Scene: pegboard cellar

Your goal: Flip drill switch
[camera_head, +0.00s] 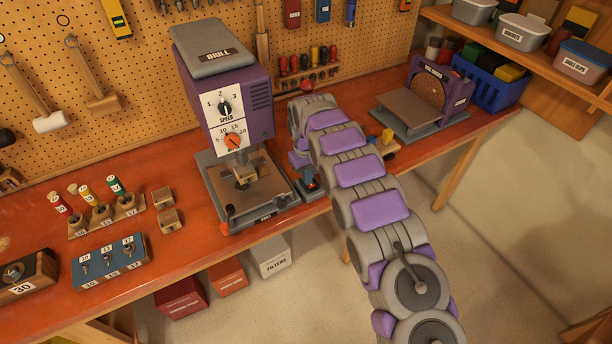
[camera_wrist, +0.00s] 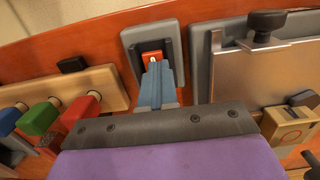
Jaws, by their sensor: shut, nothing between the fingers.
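The purple and grey drill press (camera_head: 262,105) stands on the orange bench in the head view, with a speed dial and an orange dial on its front. In the wrist view, a grey switch box (camera_wrist: 130,38) with a dark recess holds a red switch (camera_wrist: 151,57). My gripper (camera_wrist: 157,66) is shut and empty, its blue fingertips right at the red switch and covering its lower part. I cannot tell whether they touch it. In the head view my gripper (camera_head: 311,186) is beside the drill's base, mostly hidden by my arm.
The drill's base plate (camera_wrist: 203,65) and a clamp (camera_wrist: 266,22) lie close right of the switch box in the wrist view. A wooden rack (camera_wrist: 110,78) with coloured knobs is close on the left. A disc sander (camera_head: 440,88) stands farther right on the bench.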

